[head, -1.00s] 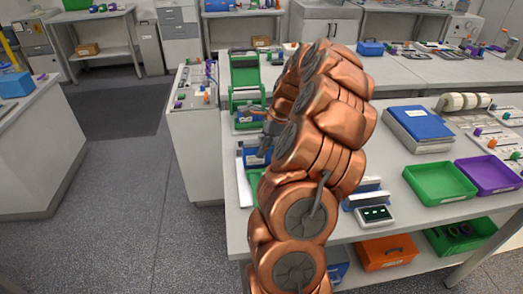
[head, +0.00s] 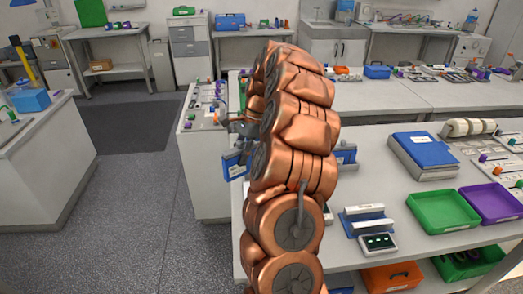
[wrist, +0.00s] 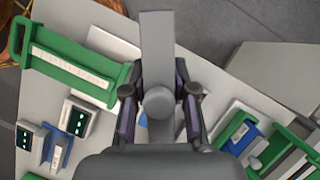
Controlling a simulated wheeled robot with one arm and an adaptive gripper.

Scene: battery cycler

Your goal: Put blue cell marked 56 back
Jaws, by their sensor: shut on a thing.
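My gripper (head: 238,127) is partly hidden behind my copper arm in the head view. A blue block with a white label, likely the blue cell (head: 235,163), hangs at it beside the left end of the bench. Its number is too small to read. In the wrist view my gripper (wrist: 159,118) has both fingers closed on a flat grey piece (wrist: 157,45), seen edge-on with a round grey knob. In the wrist view, a green holder (wrist: 75,65) with a white strip lies upper left. Another green holder (wrist: 285,150) lies lower right, near a blue piece (wrist: 240,135).
A display device (head: 378,242) and a blue-white cradle (head: 362,218) stand on the bench. A blue binder (head: 422,152), green tray (head: 443,211) and purple tray (head: 490,202) are to the right. My arm hides the bench's left part. The left aisle floor is clear.

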